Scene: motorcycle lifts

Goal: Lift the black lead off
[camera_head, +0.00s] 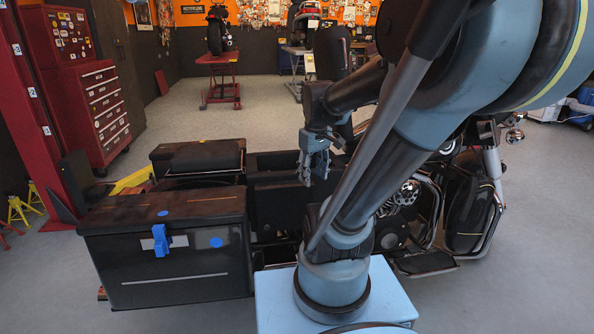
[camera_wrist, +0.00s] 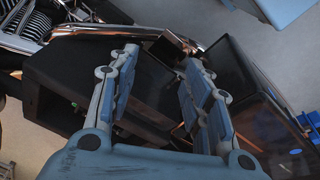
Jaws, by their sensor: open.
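My gripper (camera_head: 316,172) hangs fingers-down above a dark open-topped black box (camera_head: 276,191) beside the motorcycle. In the wrist view its two blue-padded fingers (camera_wrist: 163,72) stand apart with nothing visibly held between them. Dark box walls and a black compartment (camera_wrist: 152,88) show beyond and between the fingers. A small dark block (camera_wrist: 178,42) lies near the right fingertip; I cannot tell if they touch. I cannot make out a separate black lead against the dark surfaces in either view.
A large black case (camera_head: 170,255) with a blue clip (camera_head: 161,240) stands front left. A smaller black case (camera_head: 197,158) is behind it. The motorcycle (camera_head: 470,200) is right, its chrome bars near my arm. A red tool cabinet (camera_head: 95,105) stands left.

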